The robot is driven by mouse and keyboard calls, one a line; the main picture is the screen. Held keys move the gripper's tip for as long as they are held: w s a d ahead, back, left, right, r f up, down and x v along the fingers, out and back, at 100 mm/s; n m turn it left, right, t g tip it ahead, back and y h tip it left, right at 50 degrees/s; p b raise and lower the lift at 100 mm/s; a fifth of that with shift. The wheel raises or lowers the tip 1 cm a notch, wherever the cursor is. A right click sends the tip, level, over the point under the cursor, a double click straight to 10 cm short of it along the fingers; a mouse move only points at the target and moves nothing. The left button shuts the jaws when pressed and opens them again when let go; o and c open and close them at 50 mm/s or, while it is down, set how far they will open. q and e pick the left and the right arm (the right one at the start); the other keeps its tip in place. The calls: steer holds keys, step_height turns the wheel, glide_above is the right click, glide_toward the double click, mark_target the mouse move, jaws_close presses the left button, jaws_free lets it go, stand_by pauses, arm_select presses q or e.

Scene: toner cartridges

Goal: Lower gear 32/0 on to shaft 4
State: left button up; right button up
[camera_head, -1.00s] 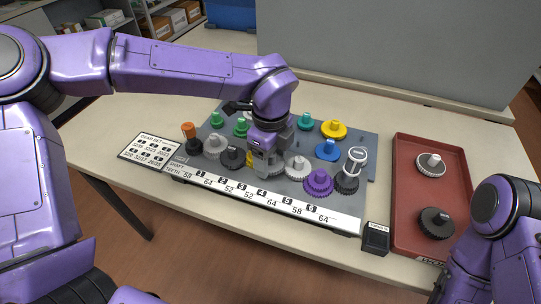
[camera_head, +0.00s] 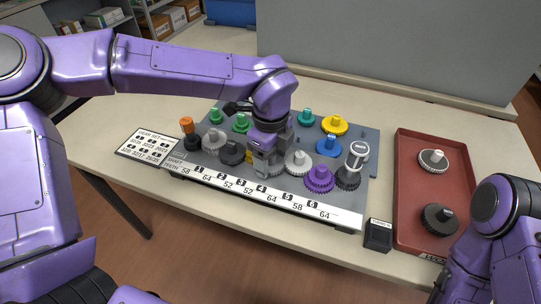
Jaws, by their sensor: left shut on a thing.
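My left gripper (camera_head: 266,165) points down over the middle of the grey gear board (camera_head: 350,208). It is shut on a grey gear (camera_head: 277,169), which shows only partly below and beside the fingers. The gear is low, among the front-row gears; whether it is around shaft 4 is hidden by the gripper. A label strip (camera_head: 262,196) with shaft numbers runs along the board's front edge. My right arm is at the lower right; its gripper is not visible.
A light grey gear (camera_head: 298,161) and a dark gear (camera_head: 231,153) flank the gripper closely. A purple gear (camera_head: 319,179) stands farther right. A red tray (camera_head: 403,190) holds two gears. A small black box (camera_head: 378,236) stands beside it. A gear chart (camera_head: 147,145) lies left.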

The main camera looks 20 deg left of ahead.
stand_by(0.3)
arm_select(q)
steer(key=o, duration=1.1)
steer(key=shift+r, duration=0.1)
step_height(320, 180, up, 10)
steer(key=shift+r, duration=0.15)
